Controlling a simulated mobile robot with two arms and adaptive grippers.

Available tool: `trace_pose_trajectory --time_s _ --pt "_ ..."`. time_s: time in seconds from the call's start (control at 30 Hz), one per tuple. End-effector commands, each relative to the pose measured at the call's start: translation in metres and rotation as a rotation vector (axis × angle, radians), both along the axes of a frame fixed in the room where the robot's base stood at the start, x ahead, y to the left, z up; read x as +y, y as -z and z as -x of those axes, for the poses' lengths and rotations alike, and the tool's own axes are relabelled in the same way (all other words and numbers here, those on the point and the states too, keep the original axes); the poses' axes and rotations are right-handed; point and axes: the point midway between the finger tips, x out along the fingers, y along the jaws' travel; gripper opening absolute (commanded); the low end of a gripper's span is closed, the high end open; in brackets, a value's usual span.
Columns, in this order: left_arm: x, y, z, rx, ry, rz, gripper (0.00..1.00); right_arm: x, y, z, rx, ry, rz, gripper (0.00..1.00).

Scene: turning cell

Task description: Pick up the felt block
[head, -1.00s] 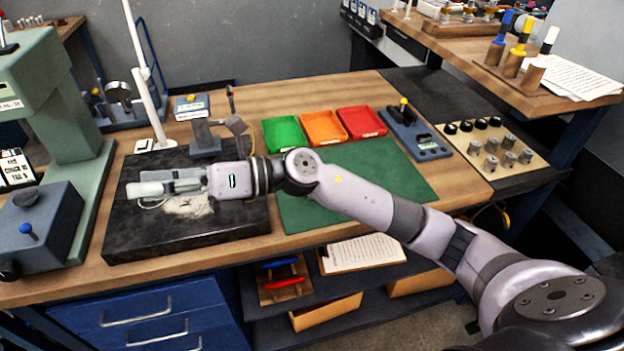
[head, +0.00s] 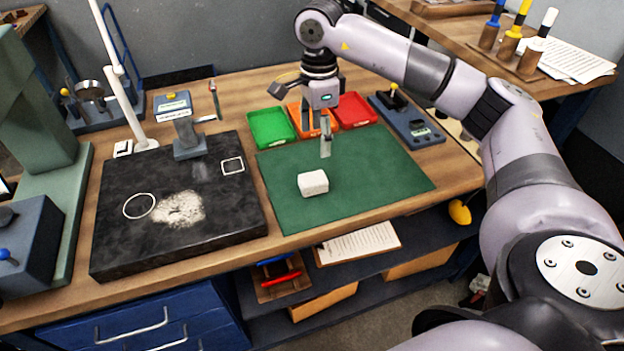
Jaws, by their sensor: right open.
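A small off-white block (head: 313,183), which looks like the felt block, lies on the green mat (head: 385,185) near its left front part. My right gripper (head: 318,142) points down over the back of the mat, behind and above the block. Its fingers are apart with nothing between them, and it does not touch the block. My left gripper is not in view.
Left of the mat is a black slab (head: 115,235) with chalk outlines and a pale dusty patch. Behind the mat are a green tray (head: 271,127), an orange tray partly hidden by my gripper, and a red tray (head: 356,110). A blue device (head: 408,124) stands at the back right.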

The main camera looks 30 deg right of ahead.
Motion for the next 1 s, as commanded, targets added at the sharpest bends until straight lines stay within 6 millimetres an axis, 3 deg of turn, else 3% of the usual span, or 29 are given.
trace_pose_trajectory --time_s 0.3,0.67,0.8,1.0 --pt "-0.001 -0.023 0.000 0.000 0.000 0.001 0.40 0.000 0.065 0.001 0.004 -0.001 -0.002 0.65" --pt "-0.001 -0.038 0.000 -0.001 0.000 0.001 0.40 0.002 0.096 -0.001 0.002 -0.001 -0.004 0.65" --pt "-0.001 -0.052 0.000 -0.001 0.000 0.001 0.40 0.004 0.117 -0.004 0.002 -0.001 -0.004 0.65" --pt "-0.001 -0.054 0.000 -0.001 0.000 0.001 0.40 0.003 0.138 -0.005 -0.001 -0.001 -0.004 0.65"
